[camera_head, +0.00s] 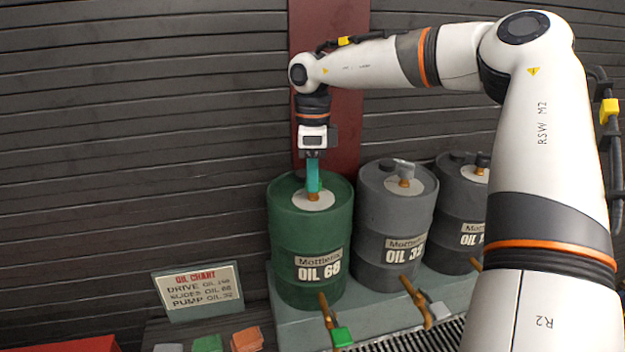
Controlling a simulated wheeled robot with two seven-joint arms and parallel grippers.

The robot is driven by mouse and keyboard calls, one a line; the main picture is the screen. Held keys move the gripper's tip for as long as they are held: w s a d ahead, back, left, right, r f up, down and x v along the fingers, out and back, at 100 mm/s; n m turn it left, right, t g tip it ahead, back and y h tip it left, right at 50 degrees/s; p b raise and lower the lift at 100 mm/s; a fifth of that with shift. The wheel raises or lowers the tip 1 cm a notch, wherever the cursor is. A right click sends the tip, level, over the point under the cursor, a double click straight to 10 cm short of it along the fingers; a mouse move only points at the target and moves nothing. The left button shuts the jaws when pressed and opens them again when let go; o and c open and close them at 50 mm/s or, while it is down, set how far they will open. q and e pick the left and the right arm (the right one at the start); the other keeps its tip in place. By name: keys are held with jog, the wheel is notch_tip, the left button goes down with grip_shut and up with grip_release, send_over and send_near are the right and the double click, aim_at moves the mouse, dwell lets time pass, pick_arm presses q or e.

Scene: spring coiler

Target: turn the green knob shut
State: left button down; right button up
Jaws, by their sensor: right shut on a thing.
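A green drum (310,235) labelled OIL 68 stands upright at the middle of the view. On its lid, over a pale round plate (316,204), is an upright teal-green knob (313,176). My right gripper (313,157) points down from above and is shut on the top of this knob. The fingertips are small and partly hidden by the gripper body. A tap (326,308) at the drum's lower front has a green handle (342,337). My left gripper is out of view.
Two grey drums (393,225) (460,210) stand to the right, with my right arm in front of the farther one. An oil chart sign (198,287) and coloured cloths or blocks (246,340) are at lower left. A dark slatted wall is behind.

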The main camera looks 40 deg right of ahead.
jog(key=n, duration=0.4)
jog(key=shift+w+r+n+b, duration=0.1)
jog(key=shift+r+n+b, duration=0.05)
jog(key=shift+n+b, duration=0.15)
jog(key=shift+r+n, duration=0.1)
jog(key=shift+n, duration=2.5)
jog(key=shift+h, duration=0.3)
jog(key=o, duration=0.7)
jog(key=shift+o, duration=1.2)
notch_tip(320, 180, up, 12)
jog(key=b, duration=0.2)
jog(key=shift+w, duration=0.3)
jog(key=shift+f, duration=0.2)
